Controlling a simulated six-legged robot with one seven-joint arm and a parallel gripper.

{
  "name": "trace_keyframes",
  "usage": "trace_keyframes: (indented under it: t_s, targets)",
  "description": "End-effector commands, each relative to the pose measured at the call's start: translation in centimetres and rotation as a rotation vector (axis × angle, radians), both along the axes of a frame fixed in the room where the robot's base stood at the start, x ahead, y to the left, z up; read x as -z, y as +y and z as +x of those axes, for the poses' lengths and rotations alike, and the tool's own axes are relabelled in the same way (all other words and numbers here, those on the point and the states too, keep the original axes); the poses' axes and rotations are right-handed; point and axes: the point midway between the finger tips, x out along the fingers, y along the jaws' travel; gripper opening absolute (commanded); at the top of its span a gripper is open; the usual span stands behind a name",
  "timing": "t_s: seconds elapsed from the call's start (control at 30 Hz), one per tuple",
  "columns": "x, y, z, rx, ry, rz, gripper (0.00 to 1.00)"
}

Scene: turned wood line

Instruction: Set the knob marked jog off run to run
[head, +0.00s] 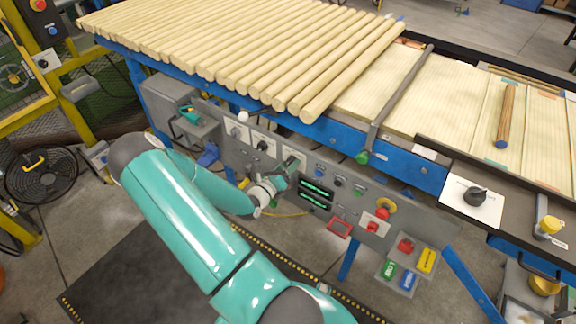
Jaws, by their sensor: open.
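My teal arm reaches to the grey control panel (345,198) under the conveyor. My gripper (290,166) is open, close in front of a white plate on the panel and hiding most of it. Two more white plates with knobs are to its left: one (237,132) with a pale knob and one (264,145) with a dark knob. A larger black knob (476,196) stands on a white plate at the right. The markings are too small to read, so I cannot tell which knob is marked jog off run or where it points.
Wooden rods (240,50) lie across the blue-framed conveyor above the panel. A fan (40,172) stands at the left. A dark mat (150,270) covers the floor.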

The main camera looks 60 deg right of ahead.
Motion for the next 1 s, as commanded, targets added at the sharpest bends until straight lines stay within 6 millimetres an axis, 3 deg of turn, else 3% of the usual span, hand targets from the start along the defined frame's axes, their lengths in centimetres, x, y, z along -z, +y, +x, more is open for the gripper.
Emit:
trace_keyframes:
  t_s: [0.3, 0.53, 0.57, 1.0]
  targets:
    - [0.00, -0.39, -0.05, -0.001, 0.001, 0.001, 0.54]
    - [-0.01, -0.37, -0.05, -0.001, 0.000, 0.001, 0.10]
    - [-0.01, -0.37, -0.05, -0.001, 0.000, 0.001, 0.09]
    - [-0.03, -0.38, -0.03, 0.000, -0.084, -0.013, 0.09]
